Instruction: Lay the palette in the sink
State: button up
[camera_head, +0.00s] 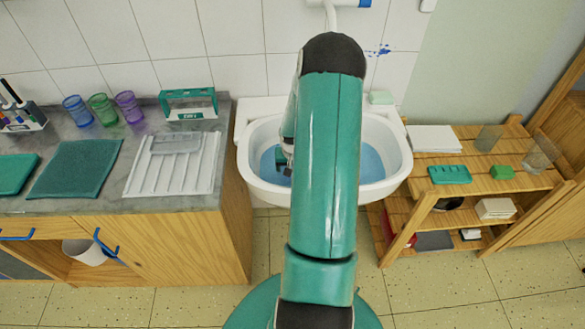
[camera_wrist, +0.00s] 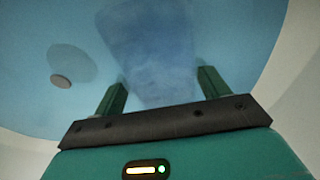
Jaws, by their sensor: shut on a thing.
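The sink (camera_head: 252,183) is a white basin with a light blue inside, partly hidden behind my arm. My gripper (camera_wrist: 161,90) is over the sink's blue inside, its two green fingers closed on a mottled blue, tapering thing (camera_wrist: 150,45). I take this thing to be the palette; its far end runs out of the top of the wrist view. Whether it touches the sink's bottom I cannot tell. In the head view my arm mostly hides the gripper, and a dark teal patch shows in the basin left of the arm.
A small round disc (camera_wrist: 60,81) shows in the basin beside a darker oval. Left of the sink, the counter (camera_head: 60,204) bears a white ribbed tray (camera_head: 172,172), coloured glasses (camera_head: 103,109) and a teal mat (camera_head: 76,168). A wooden shelf (camera_head: 415,210) stands at right.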

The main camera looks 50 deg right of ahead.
jog(key=o, duration=1.1)
jog(key=shift+f, duration=0.1)
jog(key=shift+s+a+r, duration=0.2)
jog(key=shift+a+r, duration=0.05)
jog(key=shift+r, duration=1.8)
jog(key=shift+s+a+r, duration=0.15)
jog(key=shift+a+r, duration=0.1)
jog(key=shift+r, duration=1.8)
jog(key=shift+s+a+r, duration=0.2)
jog(key=shift+a+r, duration=0.05)
jog(key=shift+r, duration=1.8)
jog(key=w+a+r+n+t+h, duration=0.1)
jog(key=w+a+r+n, duration=0.1)
jog(key=a+r, duration=0.75)
jog(key=w+a+r+n, duration=0.2)
jog(key=a+r+n, duration=0.1)
jog(key=a+r, duration=0.6)
jog(key=s+a+r+n+t, duration=0.1)
jog(key=s+a+r, duration=0.1)
jog(key=s+a, duration=0.2)
jog(key=s+a+r+n+t+y, duration=0.1)
jog(key=s+a+r+n, duration=0.1)
jog(key=a, duration=0.7)
jog(key=s+a+r+n+t+y, duration=0.1)
jog(key=s+a+r, duration=0.3)
jog(key=a, duration=0.3)
jog(key=shift+s+a+r+n, duration=0.15)
jog(key=shift+s+n, duration=0.25)
jog(key=shift+s, duration=0.45)
